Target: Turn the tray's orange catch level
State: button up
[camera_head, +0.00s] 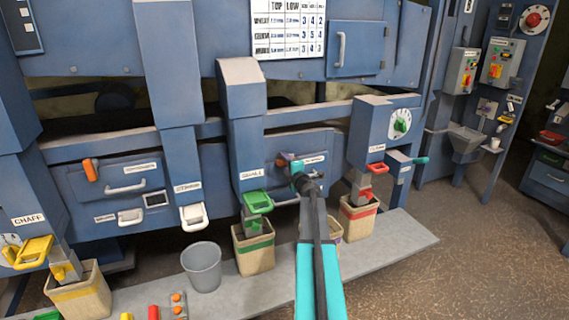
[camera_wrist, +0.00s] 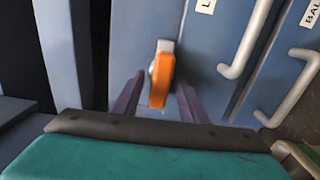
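The orange catch (camera_wrist: 160,82) shows in the wrist view as a short lever with a grey piece at its top end, on the blue front beside a grey handle (camera_wrist: 232,68). It lies at an angle to that handle. My gripper (camera_wrist: 160,80) is open, with one dark finger on each side of the catch; contact is not clear. In the head view my gripper (camera_head: 297,170) is at the middle tray front (camera_head: 318,142), covering most of the catch.
Another tray at left has an upright orange catch (camera_head: 90,170). Below stand a grey bucket (camera_head: 202,266) and a bin with a green band (camera_head: 254,248). A red-handled spout (camera_head: 367,195) is to the right. Open floor (camera_head: 470,250) lies at lower right.

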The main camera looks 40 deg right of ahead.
jog(key=b+v, duration=0.1)
jog(key=v, duration=1.2)
jog(key=shift+s, duration=0.4)
jog(key=shift+a+f, duration=0.1)
jog(key=shift+a, duration=0.1)
dwell(0.6)
